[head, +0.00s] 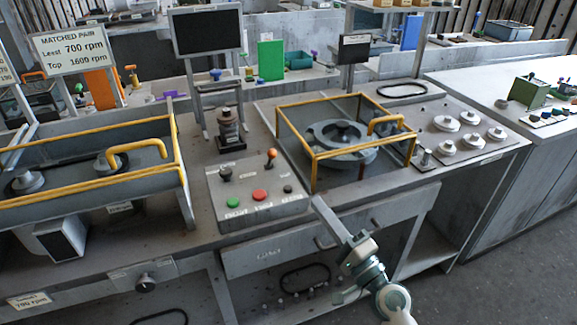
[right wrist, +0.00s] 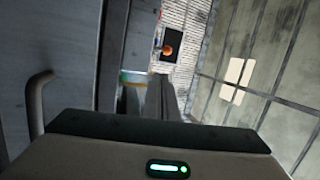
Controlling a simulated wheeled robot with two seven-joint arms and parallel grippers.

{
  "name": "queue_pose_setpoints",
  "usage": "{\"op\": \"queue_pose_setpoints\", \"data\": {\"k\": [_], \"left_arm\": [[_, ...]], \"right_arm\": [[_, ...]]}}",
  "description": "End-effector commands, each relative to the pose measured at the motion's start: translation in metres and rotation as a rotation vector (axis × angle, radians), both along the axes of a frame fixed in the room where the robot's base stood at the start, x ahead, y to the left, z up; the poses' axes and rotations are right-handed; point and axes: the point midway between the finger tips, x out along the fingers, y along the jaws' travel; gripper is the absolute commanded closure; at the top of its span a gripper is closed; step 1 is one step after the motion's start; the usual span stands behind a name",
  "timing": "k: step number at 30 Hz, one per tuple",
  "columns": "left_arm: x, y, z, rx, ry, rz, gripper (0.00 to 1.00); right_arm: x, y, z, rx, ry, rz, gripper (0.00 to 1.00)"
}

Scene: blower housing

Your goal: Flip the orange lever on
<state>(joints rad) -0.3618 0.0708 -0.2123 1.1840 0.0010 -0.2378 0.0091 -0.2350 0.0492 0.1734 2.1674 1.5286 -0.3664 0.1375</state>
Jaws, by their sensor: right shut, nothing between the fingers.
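The orange lever (head: 271,156) stands at the back right of a grey control box (head: 225,192) in the head view. Its round orange knob is up, on a short shaft that leans slightly right. In the right wrist view an orange ball (right wrist: 168,50), apparently the lever's knob, shows small against a dark patch beyond the fingers. My right gripper (head: 318,203) is shut and empty. It is near the front right corner of the box, in front of and to the right of the lever, apart from it. My left gripper is not in view.
The box also carries a black-knobbed lever (head: 225,174), a green button (head: 233,202) and a red button (head: 259,195). A yellow-framed guard (head: 312,172) stands close on the right. A drawer handle (head: 325,243) juts out below the bench edge.

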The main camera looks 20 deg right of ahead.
Motion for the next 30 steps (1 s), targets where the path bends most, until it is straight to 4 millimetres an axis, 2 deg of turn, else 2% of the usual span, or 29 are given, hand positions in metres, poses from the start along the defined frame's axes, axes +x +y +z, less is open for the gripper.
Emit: {"op": "queue_pose_setpoints", "data": {"k": [6,20,23,26,30], "left_arm": [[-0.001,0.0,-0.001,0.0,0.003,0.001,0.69],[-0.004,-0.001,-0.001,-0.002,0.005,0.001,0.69],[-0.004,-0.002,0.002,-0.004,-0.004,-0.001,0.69],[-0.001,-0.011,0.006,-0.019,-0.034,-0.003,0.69],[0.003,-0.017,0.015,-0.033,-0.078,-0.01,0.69]], "right_arm": [[0.003,-0.014,0.01,0.069,-0.02,-0.024,1.0],[0.005,-0.013,0.012,0.07,-0.021,-0.023,1.0],[0.009,-0.012,0.014,0.07,-0.021,-0.023,1.0],[0.016,-0.011,0.016,0.07,-0.02,-0.023,1.0],[0.03,-0.008,0.023,0.07,-0.02,-0.023,1.0]]}}
